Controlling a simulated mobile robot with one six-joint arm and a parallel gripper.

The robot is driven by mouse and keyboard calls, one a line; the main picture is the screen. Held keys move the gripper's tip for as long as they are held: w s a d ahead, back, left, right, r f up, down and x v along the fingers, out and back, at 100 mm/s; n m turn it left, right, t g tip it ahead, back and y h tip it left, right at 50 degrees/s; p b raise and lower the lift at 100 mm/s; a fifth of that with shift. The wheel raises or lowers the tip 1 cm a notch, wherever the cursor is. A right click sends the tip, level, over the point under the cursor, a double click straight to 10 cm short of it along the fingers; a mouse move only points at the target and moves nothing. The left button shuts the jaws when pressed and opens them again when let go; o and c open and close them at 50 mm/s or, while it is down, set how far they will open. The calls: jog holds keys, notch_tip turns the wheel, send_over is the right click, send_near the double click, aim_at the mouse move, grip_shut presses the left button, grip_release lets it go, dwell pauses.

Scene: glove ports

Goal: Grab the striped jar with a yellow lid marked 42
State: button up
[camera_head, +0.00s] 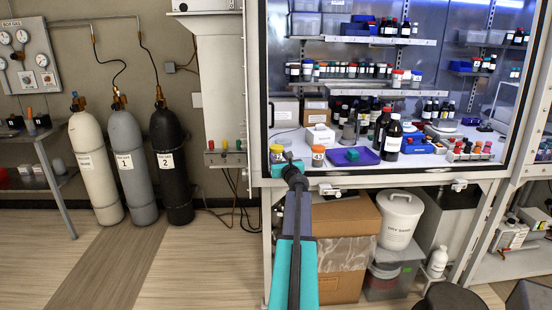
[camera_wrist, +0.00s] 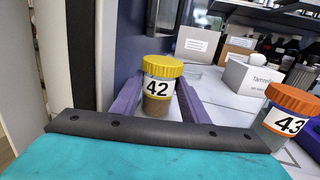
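The jar with a yellow lid (camera_wrist: 162,66) and a white label marked 42 stands upright on the pale cabinet floor in the wrist view. Its lower part is brown; no clear stripes show. In the head view the jar (camera_head: 276,153) is at the cabinet's front left. My gripper (camera_wrist: 160,98) has its two purple fingers apart, one on each side of the jar. Whether they touch it cannot be told. In the head view my gripper (camera_head: 290,163) reaches in at the cabinet's front edge, and its fingers are hard to make out.
An orange-lidded jar marked 43 (camera_wrist: 286,112) stands close to the right; it also shows in the head view (camera_head: 318,155). A blue tray (camera_head: 352,156) lies further right. White boxes (camera_wrist: 250,78) stand behind. A pale frame post (camera_wrist: 68,60) is close on the left.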

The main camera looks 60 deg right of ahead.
aim_at(278, 149)
jog(key=c, duration=0.3)
jog(key=shift+r, duration=0.1)
jog(key=shift+r, duration=1.8)
jog(key=r+b+v, duration=0.1)
jog(key=v, duration=1.5)
jog(key=shift+w+a+r, duration=0.1)
